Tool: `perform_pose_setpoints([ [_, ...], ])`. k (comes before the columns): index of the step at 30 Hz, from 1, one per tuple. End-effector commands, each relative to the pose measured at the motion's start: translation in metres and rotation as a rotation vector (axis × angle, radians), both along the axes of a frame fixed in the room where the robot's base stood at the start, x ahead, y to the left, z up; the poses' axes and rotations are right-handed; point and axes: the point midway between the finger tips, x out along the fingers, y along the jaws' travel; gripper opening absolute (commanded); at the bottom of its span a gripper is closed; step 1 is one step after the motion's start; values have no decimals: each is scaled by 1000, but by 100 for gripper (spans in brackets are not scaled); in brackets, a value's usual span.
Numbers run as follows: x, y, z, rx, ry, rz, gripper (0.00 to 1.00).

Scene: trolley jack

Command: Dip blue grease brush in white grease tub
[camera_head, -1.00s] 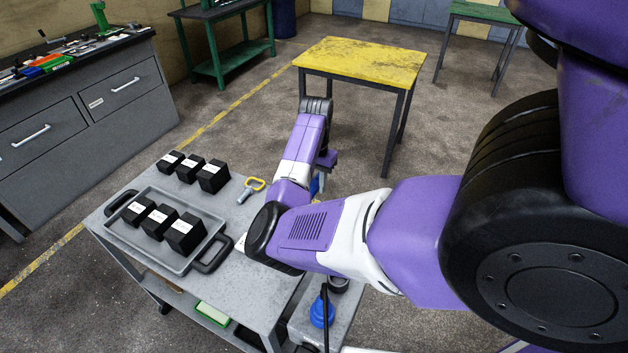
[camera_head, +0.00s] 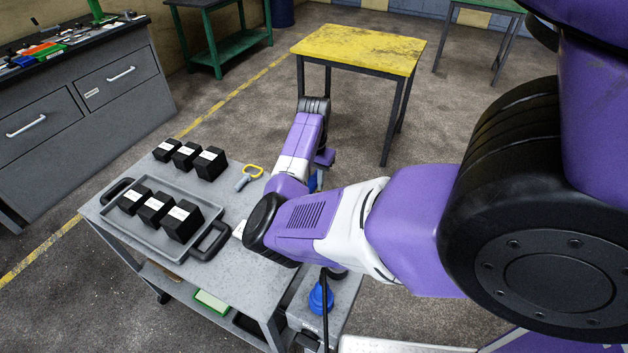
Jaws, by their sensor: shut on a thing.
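My gripper (camera_head: 324,158) points down beyond the far right edge of the grey trolley top, mostly hidden behind my purple forearm. Its fingertips do not show. A small blue piece (camera_head: 313,183) shows just below it, partly covered by my arm; it looks like part of the blue grease brush, held in the gripper. The white grease tub cannot be made out; my arm covers the right part of the trolley.
A blue object (camera_head: 320,298) stands at the trolley's near right. A yellow table (camera_head: 360,48) stands beyond; open floor lies between.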

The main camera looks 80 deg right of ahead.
Motion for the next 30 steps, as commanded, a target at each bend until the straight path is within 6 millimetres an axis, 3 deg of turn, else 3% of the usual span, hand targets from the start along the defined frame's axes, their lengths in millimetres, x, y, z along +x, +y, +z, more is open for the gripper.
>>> perform_pose_setpoints([
  [30, 0, 0, -7, -1, 0, 0, 0],
])
